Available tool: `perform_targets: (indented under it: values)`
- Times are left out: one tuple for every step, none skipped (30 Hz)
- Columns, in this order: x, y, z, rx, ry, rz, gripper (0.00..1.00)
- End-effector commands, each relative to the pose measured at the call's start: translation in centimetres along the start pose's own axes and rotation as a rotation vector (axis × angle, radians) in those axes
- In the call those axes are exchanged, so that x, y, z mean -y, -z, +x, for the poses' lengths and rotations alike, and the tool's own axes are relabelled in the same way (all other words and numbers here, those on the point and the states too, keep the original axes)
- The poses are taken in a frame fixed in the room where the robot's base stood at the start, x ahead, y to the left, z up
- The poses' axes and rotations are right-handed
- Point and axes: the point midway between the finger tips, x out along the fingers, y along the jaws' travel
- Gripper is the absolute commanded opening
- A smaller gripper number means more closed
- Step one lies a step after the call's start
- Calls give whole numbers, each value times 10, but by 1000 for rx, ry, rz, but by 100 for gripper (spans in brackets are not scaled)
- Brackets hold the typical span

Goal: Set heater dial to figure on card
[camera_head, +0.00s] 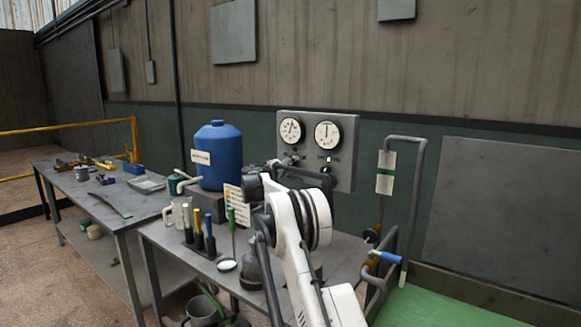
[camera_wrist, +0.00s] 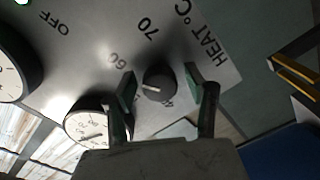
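The heater dial (camera_wrist: 160,85) is a dark round knob on a grey plate in the wrist view. Its white mark points left, towards one fingertip. Printed around it are OFF, 60, 70 and HEAT °C; another figure below the knob is partly hidden. My gripper (camera_wrist: 161,79) is open, one finger on each side of the knob, with gaps visible; I cannot tell whether the fingertips reach past its face. In the head view, my arm hides the gripper and part of the panel (camera_head: 346,180). A card (camera_head: 233,205) with coloured lines stands behind the bottles; its writing is unreadable.
Two round gauges (camera_head: 291,131) (camera_head: 327,134) sit above the knobs. A blue tank (camera_head: 219,155), several coloured-handled tools (camera_head: 198,230) and a white-green tag (camera_head: 386,172) on a pipe are nearby. A second bench (camera_head: 95,200) stands at left.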

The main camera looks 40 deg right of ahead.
Motion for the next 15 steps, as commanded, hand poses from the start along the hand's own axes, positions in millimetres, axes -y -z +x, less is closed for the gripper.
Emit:
perform_targets:
  values:
    - [0, 0, 0, 0, 0, 0, 52]
    - [0, 0, 0, 0, 0, 0, 52]
    - [0, 0, 0, 0, 0, 0, 52]
    - [0, 0, 0, 0, 0, 0, 52]
    - [0, 0, 0, 0, 0, 0, 52]
    - [0, 0, 0, 0, 0, -1, 52]
    - [0, 0, 0, 0, 0, -1, 52]
    - [0, 0, -1, -1, 0, -1, 52]
    - [0, 0, -2, -1, 0, -1, 52]
    - [-1, 0, -4, -1, 0, -1, 52]
    - [-1, 1, -6, -1, 0, -1, 52]
    - [-1, 1, -9, -1, 0, -1, 52]
    - [-1, 1, -13, -1, 0, -1, 52]
    - [-1, 1, -17, -1, 0, -1, 52]
    - [-1, 1, -23, -2, 1, -1, 52]
